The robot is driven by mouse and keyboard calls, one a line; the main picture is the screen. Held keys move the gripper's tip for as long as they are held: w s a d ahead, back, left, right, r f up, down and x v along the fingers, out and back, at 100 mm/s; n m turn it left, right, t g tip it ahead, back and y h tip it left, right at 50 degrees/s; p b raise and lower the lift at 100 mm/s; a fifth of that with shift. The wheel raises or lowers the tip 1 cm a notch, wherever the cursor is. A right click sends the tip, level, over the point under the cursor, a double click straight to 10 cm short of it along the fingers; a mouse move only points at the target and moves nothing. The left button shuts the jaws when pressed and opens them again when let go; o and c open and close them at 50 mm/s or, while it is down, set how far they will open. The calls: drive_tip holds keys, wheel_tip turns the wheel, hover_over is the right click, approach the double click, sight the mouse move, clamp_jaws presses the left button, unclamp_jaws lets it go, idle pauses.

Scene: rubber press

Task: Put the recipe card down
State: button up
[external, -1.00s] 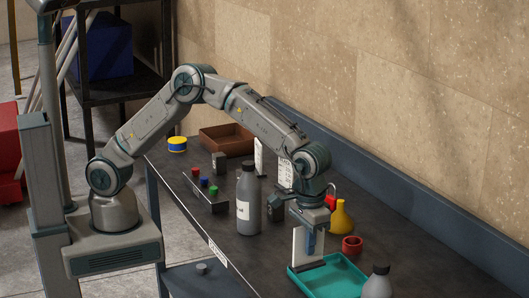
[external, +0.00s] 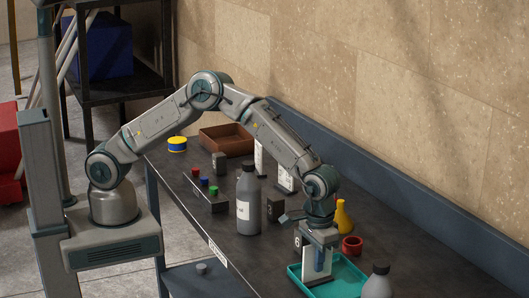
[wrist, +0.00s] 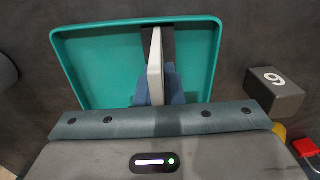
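The recipe card is a thin white upright plate (external: 308,264) with a dark foot. My gripper (external: 320,262) has blue fingers and is shut on it, over the teal tray (external: 352,275). In the wrist view the card (wrist: 155,60) is seen nearly edge-on between the blue fingers (wrist: 157,85), with the tray (wrist: 95,65) around and below it. The fingers hide part of the card. I cannot tell whether its foot touches the tray floor.
A grey block marked 6 (wrist: 273,92) stands beside the tray. A red ring-shaped pot (external: 352,245), a yellow flask (external: 342,217) and a grey bottle (external: 377,283) are close by. A taller grey bottle (external: 248,200) stands to the left. The tray's left part is clear.

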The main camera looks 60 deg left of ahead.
drive_tip(key=o, duration=0.4)
drive_tip(key=shift+c, duration=0.2)
wheel_tip(320, 180, up, 12)
drive_tip(key=shift+r+b, duration=0.2)
drive_tip(key=shift+b, duration=0.65)
drive_tip(key=a+r+t, duration=0.1)
drive_tip(key=a+r, duration=0.4)
drive_tip(key=a, duration=0.8)
drive_tip(key=a+r+t, duration=0.1)
drive_tip(key=a+r, duration=0.3)
drive_tip(key=a, duration=0.9)
drive_tip(key=s+a+f, duration=0.1)
drive_tip(key=s+a, duration=0.7)
drive_tip(key=a, duration=0.2)
drive_tip(key=s+a+f+t, duration=0.1)
drive_tip(key=s+a+f, duration=0.1)
drive_tip(key=s+a, duration=0.6)
drive_tip(key=a, duration=0.3)
drive_tip(key=shift+t, duration=0.3)
